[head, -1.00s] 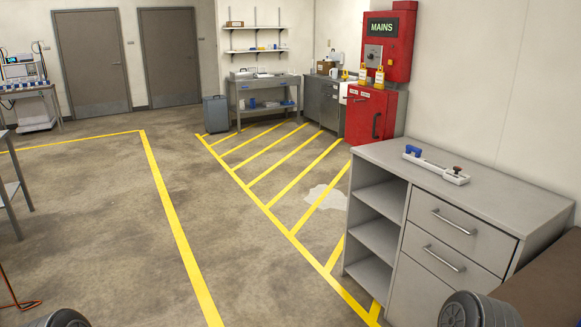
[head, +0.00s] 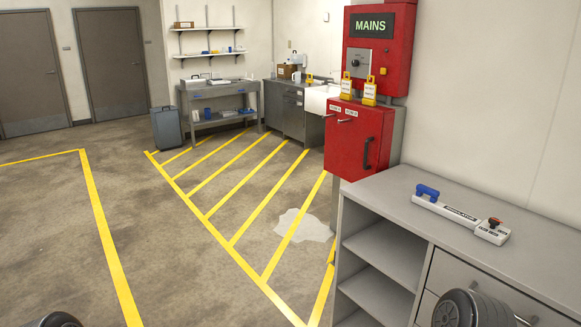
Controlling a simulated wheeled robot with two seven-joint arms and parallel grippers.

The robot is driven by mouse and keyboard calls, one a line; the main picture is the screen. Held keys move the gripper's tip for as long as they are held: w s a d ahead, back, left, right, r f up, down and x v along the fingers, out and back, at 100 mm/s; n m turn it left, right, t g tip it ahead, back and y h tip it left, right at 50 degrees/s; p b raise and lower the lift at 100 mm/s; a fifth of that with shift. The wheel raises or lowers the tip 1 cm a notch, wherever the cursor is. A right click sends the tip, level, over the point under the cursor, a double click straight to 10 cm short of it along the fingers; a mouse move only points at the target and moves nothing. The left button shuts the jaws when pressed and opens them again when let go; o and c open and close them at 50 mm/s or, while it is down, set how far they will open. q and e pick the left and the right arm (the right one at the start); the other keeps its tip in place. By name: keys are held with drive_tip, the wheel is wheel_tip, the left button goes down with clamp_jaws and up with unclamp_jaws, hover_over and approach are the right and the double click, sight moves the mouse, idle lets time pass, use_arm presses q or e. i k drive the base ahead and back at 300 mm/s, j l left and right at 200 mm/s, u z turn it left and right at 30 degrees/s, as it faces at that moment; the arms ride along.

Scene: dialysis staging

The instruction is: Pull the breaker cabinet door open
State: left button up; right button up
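The red breaker cabinet (head: 357,140) is on the right side of the head view, beyond the grey counter. Its front door looks shut and has a dark vertical handle (head: 367,154) near its right edge. Two small labels and small knobs show near its top left. A red MAINS box (head: 375,55) with a grey rotary switch (head: 354,62) is mounted above it. Only dark rounded parts of my arms show at the bottom edge, apart from the cabinet. Neither gripper's fingers are in view.
A grey counter (head: 408,196) with open shelves and drawers stands at front right, close to the cabinet. A white tool with a blue handle (head: 462,212) lies on it. Yellow-striped floor (head: 240,200) and a pale puddle (head: 303,225) lie to the left. The striped floor is otherwise clear.

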sight(353, 133)
drive_tip(key=i+j+z, duration=0.1)
drive_tip(key=i+z, duration=0.3)
drive_tip(key=i+j+z, duration=0.2)
drive_tip(key=z, duration=0.25)
drive_tip(key=i+j+z, duration=0.6)
drive_tip(key=j+z, duration=0.25)
drive_tip(key=i+j+z, duration=0.15)
drive_tip(key=j+z, duration=0.15)
drive_tip(key=j, duration=0.2)
drive_tip(key=i, duration=0.05)
